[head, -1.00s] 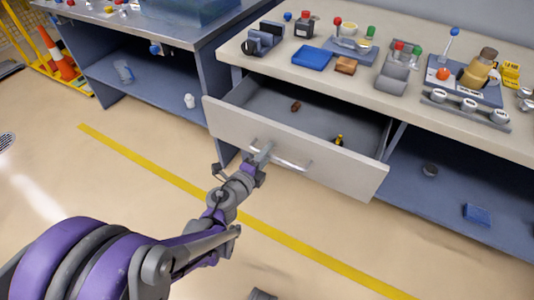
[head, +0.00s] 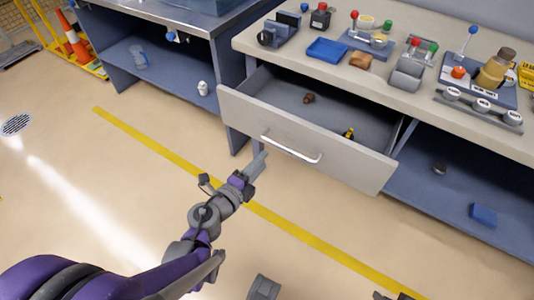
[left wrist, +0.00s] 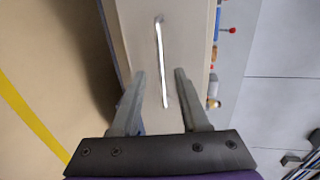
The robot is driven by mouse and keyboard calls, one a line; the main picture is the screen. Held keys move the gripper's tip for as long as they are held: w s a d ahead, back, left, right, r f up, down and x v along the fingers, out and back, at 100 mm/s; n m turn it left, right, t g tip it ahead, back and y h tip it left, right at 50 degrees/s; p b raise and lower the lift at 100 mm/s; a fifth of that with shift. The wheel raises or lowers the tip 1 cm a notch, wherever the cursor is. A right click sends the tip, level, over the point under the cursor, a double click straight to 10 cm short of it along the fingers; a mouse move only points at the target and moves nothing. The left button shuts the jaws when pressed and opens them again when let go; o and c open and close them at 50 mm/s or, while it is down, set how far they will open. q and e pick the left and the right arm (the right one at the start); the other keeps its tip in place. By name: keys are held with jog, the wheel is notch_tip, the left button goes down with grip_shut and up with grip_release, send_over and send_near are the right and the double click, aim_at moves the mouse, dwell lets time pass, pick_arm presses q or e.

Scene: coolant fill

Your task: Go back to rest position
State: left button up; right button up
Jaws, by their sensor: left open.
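My left gripper (head: 257,165) is open and empty in the head view, in front of the pulled-out drawer (head: 300,143) and apart from its handle (head: 290,147). In the left wrist view its two fingers (left wrist: 157,100) are spread, with the bright drawer handle (left wrist: 161,65) beyond them and nothing between them. The drawer stands open and holds a small brown object (head: 309,98) and a small black and yellow object (head: 348,133). At the bottom edge of the head view are grey parts that I cannot identify for sure as my right gripper.
The workbench top carries a blue tray (head: 327,50), a sponge-like brown block (head: 360,60), a yellow bottle (head: 494,70) and several other items. A blue box (head: 483,215) lies on the lower shelf. The floor around my left arm is clear.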

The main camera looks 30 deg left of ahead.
pick_arm(q)
jog(key=shift+s, duration=0.3)
jog(key=shift+r, duration=0.1)
